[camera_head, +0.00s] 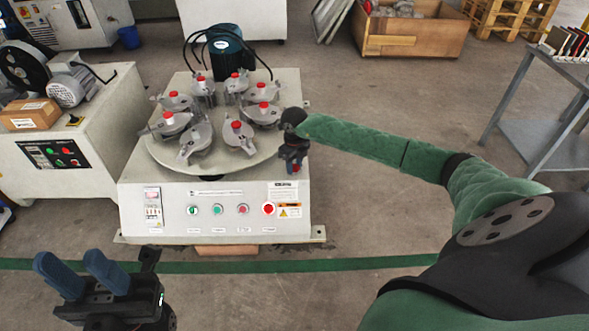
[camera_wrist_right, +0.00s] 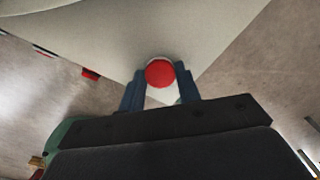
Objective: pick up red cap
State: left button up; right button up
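A round red cap (camera_wrist_right: 160,73) sits between the two blue fingertips of my right gripper (camera_wrist_right: 161,84) in the right wrist view, with a pale area just below it. The cap's sides look very near or against both fingers; firm contact is not clear. In the head view my right gripper (camera_head: 292,155) points down at the machine's front right corner, with a small red spot (camera_head: 295,168) at its tip. Several other red caps, such as one at the front (camera_head: 236,125), top the metal fixtures on the round turntable (camera_head: 160,152). My left gripper (camera_head: 85,275) is open and empty at the lower left.
The pale machine (camera_head: 145,195) has a front panel with buttons, including a red one (camera_head: 268,209). A motor (camera_head: 226,45) stands behind the turntable. A second machine (camera_head: 110,115) is at left, a grey table (camera_head: 560,75) at right. The floor in front is clear.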

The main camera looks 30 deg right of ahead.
jog(key=shift+c, duration=1.3)
jog(key=shift+r, duration=0.1)
